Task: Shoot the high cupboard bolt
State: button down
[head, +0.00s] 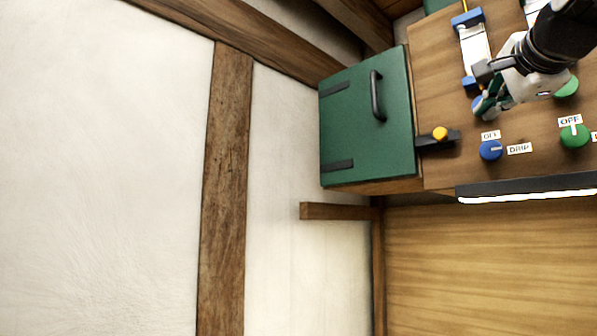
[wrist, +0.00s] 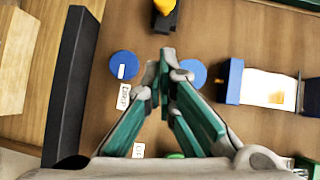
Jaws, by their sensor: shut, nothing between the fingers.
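The bolt (head: 452,137) is a dark bar with a yellow knob (head: 440,133). It sits on the wooden panel just right of the green cupboard door (head: 352,125), and its left end reaches the door's edge. I cannot tell whether it overlaps the door. The door looks closed, with a black handle. My gripper (head: 480,107) is shut and empty, up and right of the bolt, near a blue knob. In the wrist view the fingertips (wrist: 167,54) point toward the bolt (wrist: 165,20), whose yellow knob is cut off at the top edge.
A blue dial (head: 491,150) and a green dial (head: 575,136) with labels are below my gripper. A blue-ended bracket with a white plate (head: 474,43) is above it. A dark ledge with a lit strip (head: 525,192) runs under the panel. The white wall at left is clear.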

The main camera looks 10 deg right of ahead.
aim_at(437, 133)
jog(key=w, duration=0.4)
jog(key=w+p, duration=0.1)
jog(key=shift+w+a+f, duration=0.35)
jog(key=shift+w+f, duration=0.05)
jog(key=shift+w+a, duration=0.2)
jog(key=shift+w, duration=0.1)
jog(key=shift+w+f, duration=0.1)
jog(key=w+a, duration=0.1)
jog(key=w+a+b, duration=0.1)
jog(key=w, duration=0.1)
jog(key=shift+w+a+f, duration=0.1)
jog(key=shift+a, duration=0.1)
jog(key=shift+w+a, duration=0.25)
jog(key=shift+w, duration=0.05)
jog(key=shift+s, duration=0.1)
